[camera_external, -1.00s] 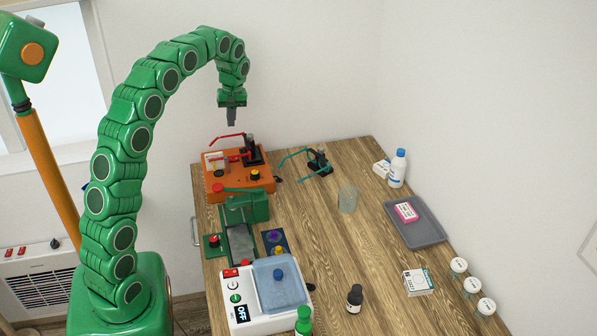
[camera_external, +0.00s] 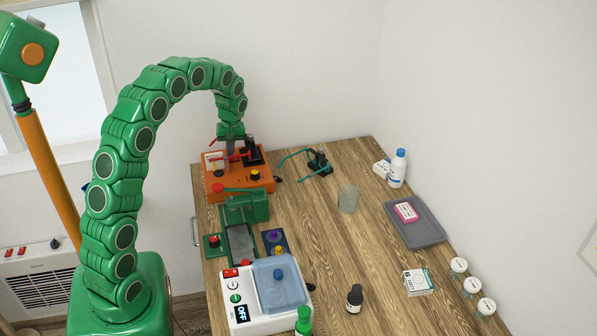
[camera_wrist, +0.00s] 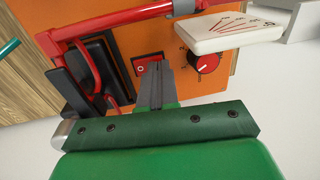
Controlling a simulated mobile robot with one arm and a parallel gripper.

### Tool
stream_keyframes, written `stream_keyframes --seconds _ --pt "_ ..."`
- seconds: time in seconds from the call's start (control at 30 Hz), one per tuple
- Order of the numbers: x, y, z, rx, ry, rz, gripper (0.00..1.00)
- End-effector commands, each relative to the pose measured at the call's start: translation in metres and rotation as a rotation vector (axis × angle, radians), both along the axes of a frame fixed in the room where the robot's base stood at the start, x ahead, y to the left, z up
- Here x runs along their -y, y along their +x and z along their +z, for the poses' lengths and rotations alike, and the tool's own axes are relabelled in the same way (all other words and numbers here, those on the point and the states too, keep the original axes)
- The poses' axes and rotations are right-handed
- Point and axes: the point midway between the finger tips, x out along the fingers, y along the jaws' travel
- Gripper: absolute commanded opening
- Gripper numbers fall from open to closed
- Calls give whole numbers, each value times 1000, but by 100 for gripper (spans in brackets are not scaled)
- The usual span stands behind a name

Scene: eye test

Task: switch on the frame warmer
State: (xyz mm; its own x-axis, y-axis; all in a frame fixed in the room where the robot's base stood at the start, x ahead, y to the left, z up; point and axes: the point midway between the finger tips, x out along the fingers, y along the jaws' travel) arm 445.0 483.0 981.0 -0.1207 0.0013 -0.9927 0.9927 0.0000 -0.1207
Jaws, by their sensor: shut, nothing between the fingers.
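The frame warmer appears to be the orange box (camera_external: 236,191) at the far left end of the bench, with red spectacle frames and a black upright on top. In the wrist view its orange panel (camera_wrist: 125,42) carries a red rocker switch (camera_wrist: 143,65) with a round mark, and a red dial (camera_wrist: 206,63) to the right. My gripper (camera_wrist: 157,66) is shut and empty. Its fingertips overlap the switch's right part in the wrist view; I cannot tell whether they touch it. In the external view, my gripper (camera_external: 223,146) is over the box and the switch cannot be made out.
Red frames (camera_wrist: 100,40) and a white card (camera_wrist: 235,30) stand close around the fingers. A green press (camera_external: 256,206) is in front of the box. A white unit (camera_external: 252,321) reads OFF. Teal frames (camera_external: 294,155) and a glass beaker (camera_external: 348,199) stand to the right.

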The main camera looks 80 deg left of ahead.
Motion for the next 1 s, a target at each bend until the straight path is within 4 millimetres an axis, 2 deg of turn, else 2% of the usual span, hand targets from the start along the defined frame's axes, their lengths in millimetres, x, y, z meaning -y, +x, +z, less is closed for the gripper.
stream_keyframes --seconds 1.0 --pt "0 -1 -9 35 -3 -1 0"
